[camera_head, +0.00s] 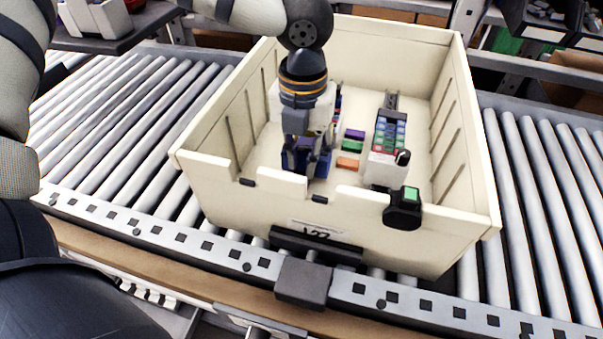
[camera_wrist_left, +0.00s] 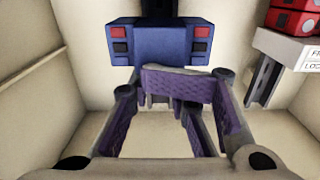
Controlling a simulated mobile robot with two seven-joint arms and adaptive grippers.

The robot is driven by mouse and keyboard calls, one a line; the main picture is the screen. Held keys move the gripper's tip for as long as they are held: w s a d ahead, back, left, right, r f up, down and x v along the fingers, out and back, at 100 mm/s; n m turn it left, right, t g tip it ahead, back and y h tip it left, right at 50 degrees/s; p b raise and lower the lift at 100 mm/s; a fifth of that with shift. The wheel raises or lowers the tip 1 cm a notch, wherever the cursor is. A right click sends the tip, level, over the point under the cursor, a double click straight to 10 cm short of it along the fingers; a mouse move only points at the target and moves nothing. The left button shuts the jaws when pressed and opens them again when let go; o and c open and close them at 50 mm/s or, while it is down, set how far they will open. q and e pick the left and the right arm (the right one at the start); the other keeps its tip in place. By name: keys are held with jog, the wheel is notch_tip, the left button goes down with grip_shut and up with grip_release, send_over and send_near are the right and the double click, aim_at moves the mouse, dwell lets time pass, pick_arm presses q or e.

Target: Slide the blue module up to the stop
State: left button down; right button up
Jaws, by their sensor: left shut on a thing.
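The blue module (camera_head: 297,158) is in the left part of the cream bin, between the fingers of my left gripper (camera_head: 306,165). In the left wrist view the blue module (camera_wrist_left: 160,42) shows red and black squares on its face. The purple finger pads of my left gripper (camera_wrist_left: 172,92) are at its near side, and the gripper is shut on it. A dark rail (camera_wrist_left: 158,7) shows beyond the module. I cannot tell whether the module is seated on this rail. The stop cannot be made out. My right gripper is not in view.
The cream bin (camera_head: 225,170) stands on a roller conveyor (camera_head: 110,115). A second rail with coloured modules (camera_head: 390,125) and a white block is at right. Loose purple (camera_head: 355,134), green (camera_head: 351,146) and orange (camera_head: 347,163) pieces lie between. A green-topped black device (camera_head: 403,209) hangs on the front wall.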

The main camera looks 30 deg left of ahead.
pick_arm(q)
jog(key=shift+w+a, duration=0.2)
jog(key=shift+w, duration=0.65)
dwell(2.1)
jog(key=c, duration=1.1)
grip_release()
jog(key=shift+r, duration=0.1)
jog(key=shift+r, duration=0.9)
notch_tip(320, 180, up, 12)
jog(key=shift+s, duration=0.45)
jog(key=shift+d, duration=0.1)
